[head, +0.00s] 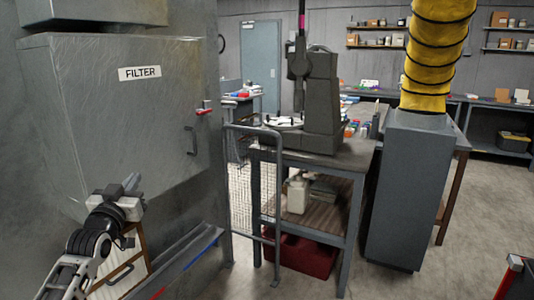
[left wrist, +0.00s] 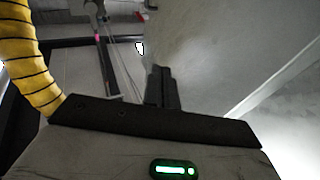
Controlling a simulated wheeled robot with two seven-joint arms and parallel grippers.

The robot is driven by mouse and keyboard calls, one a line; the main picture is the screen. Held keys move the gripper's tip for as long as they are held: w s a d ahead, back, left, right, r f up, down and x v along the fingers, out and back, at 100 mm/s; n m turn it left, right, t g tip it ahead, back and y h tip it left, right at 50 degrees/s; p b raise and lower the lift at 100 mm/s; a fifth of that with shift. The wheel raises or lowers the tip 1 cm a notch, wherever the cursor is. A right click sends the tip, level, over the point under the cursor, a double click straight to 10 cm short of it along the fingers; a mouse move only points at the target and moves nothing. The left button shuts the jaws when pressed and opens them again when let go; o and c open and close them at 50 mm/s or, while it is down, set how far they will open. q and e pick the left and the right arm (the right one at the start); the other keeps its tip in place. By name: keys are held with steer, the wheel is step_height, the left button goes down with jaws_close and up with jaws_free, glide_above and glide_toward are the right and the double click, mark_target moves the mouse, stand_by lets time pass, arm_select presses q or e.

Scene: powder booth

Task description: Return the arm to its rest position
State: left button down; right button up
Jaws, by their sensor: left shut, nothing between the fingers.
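My left arm comes in from the lower left of the head view. Its gripper (head: 132,182) is raised in front of the grey filter cabinet (head: 120,110), with its fingers pointing up and away. In the left wrist view, the two dark fingers (left wrist: 161,86) stand side by side, shut with nothing between them. Whether the fingertips touch the cabinet cannot be told.
The cabinet has a red-tipped latch (head: 203,111) and a dark handle (head: 192,141). A metal rail (head: 252,129) stands right of it, before a workbench (head: 330,161) carrying a grey machine (head: 321,100). A yellow hose (head: 436,55) rises from a grey box (head: 405,190). Floor shows at right.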

arm_select(q)
steer(key=s+d+f+m+g, duration=0.1)
steer(key=s+d+f+g, duration=0.15)
steer(key=s+f, duration=0.4)
steer(key=s+d+f+m+g, duration=0.1)
steer(key=s+d+f+g, duration=0.15)
steer(key=f, duration=0.75)
steer(key=s+d+f+m+g, duration=0.1)
steer(key=s+d+f, duration=0.2)
steer(key=s+f, duration=0.35)
steer(key=s+d+f+g, duration=0.1)
steer(key=s+d+f, duration=0.2)
steer(key=s, duration=0.4)
steer(key=s+d+f+g+h, duration=0.1)
steer(key=s+f, duration=0.3)
steer(key=s, duration=0.4)
steer(key=s+d+f+n+g+h, duration=0.1)
steer(key=s+d+f, duration=0.3)
steer(key=s, duration=0.4)
steer(key=shift+d+f+g, duration=0.25)
steer(key=shift+d+g, duration=0.1)
steer(key=shift+g, duration=0.25)
steer(key=shift+w, duration=0.1)
